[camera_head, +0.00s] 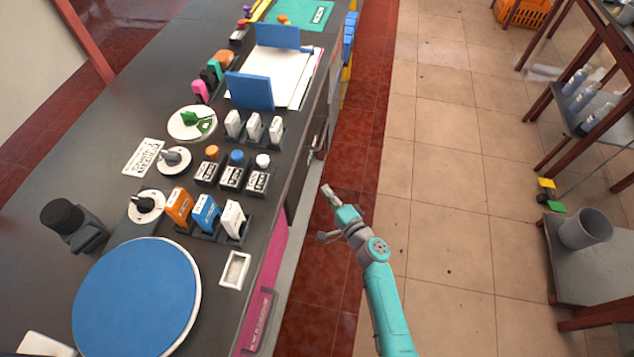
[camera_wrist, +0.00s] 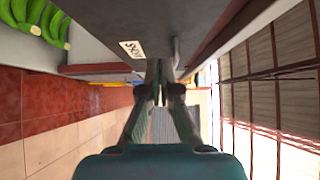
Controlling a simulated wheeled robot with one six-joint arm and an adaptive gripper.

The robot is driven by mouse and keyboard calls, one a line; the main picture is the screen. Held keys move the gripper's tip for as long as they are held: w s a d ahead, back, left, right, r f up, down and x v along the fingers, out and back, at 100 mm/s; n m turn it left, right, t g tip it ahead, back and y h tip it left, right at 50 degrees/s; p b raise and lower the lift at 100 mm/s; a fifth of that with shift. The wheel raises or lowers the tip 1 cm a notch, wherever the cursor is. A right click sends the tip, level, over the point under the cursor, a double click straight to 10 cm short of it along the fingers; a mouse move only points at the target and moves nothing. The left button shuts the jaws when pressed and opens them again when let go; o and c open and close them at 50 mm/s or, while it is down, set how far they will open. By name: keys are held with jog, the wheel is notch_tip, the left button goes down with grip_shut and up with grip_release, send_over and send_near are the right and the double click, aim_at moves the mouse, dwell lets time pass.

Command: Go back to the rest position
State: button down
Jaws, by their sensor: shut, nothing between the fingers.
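My gripper (camera_head: 328,192) is at the end of my teal arm, over the floor strip just right of the counter's (camera_head: 105,115) front edge in the head view. In the wrist view my gripper (camera_wrist: 157,90) has its fingers together, with nothing seen between them. A dark surface with a small white label (camera_wrist: 131,49) lies beyond the fingertips there.
Open tiled floor (camera_head: 440,190) lies to the right. A shelf with a grey cup (camera_head: 585,229) stands at the far right.

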jog(key=v, duration=0.5)
jog(key=shift+s+d, duration=0.1)
jog(key=shift+d, duration=0.05)
jog(key=s+d+f+n+g+h, duration=0.1)
jog(key=s+d+f+n+h, duration=0.15)
jog(key=s, duration=0.95)
jog(key=s+d+f+n+g+h, duration=0.2)
jog(key=s+d+h, duration=0.1)
jog(key=s, duration=1)
jog(key=s+d+r+n+t+h, duration=0.1)
jog(key=s+r+n, duration=0.3)
jog(key=s+r, duration=0.4)
jog(key=s+d+r+n+h, duration=0.1)
jog(key=s+r+n, duration=0.3)
jog(key=s+r, duration=0.5)
notch_tip(320, 180, up, 6)
jog(key=shift+d+f+t+h, duration=0.1)
jog(key=shift+d+t+h, duration=0.3)
jog(key=shift+d, duration=0.2)
jog(key=shift+s, duration=0.15)
